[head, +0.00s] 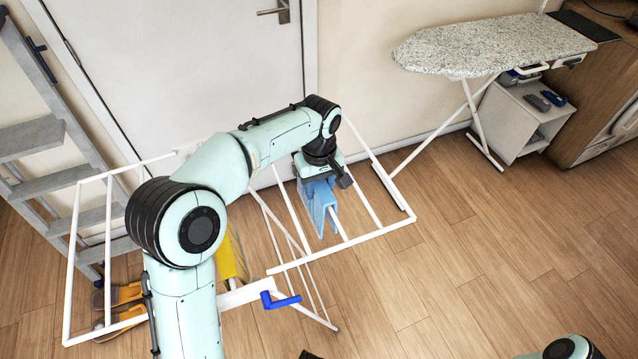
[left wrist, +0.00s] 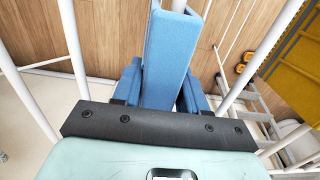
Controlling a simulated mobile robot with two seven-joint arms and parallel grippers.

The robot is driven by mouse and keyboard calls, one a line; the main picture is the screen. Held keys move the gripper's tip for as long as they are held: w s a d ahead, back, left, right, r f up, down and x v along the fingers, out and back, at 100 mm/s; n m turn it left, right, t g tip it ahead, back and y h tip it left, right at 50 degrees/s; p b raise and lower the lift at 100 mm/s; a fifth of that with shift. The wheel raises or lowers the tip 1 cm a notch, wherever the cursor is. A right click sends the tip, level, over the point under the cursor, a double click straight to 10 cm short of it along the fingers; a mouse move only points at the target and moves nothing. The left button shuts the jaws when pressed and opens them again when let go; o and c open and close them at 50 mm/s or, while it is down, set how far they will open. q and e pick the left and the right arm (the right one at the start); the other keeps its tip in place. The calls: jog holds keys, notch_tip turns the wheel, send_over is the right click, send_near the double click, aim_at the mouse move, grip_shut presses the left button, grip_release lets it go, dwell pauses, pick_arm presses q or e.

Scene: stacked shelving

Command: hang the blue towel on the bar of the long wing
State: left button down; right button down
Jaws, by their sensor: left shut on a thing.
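The blue towel (head: 319,205) is folded and hangs down at the right wing of the white drying rack (head: 378,233). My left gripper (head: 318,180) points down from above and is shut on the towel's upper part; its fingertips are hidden. In the left wrist view the towel (left wrist: 166,50) fills the middle below the gripper, and a white bar (left wrist: 181,5) comes out at its far end, in line with it. Whether the towel's weight rests on that bar, I cannot tell. My right gripper is not clearly visible.
A yellow cloth (head: 229,257) hangs on the rack's middle, partly behind my left arm. A blue rack fitting (head: 282,301) sticks out at the front. A grey ladder (head: 45,140) leans at left. An ironing board (head: 490,45) stands at back right. The floor to the right is clear.

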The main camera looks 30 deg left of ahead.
pick_arm(q)
jog(key=c, duration=0.5)
grip_release()
notch_tip(320, 180, up, 13)
jog(key=p, duration=0.3)
jog(key=shift+r, duration=0.2)
pick_arm(e)
jog(key=r, duration=0.1)
jog(key=w+r, duration=0.1)
jog(key=r, duration=0.1)
jog(key=shift+w+r, duration=0.15)
jog(key=shift+w, duration=0.05)
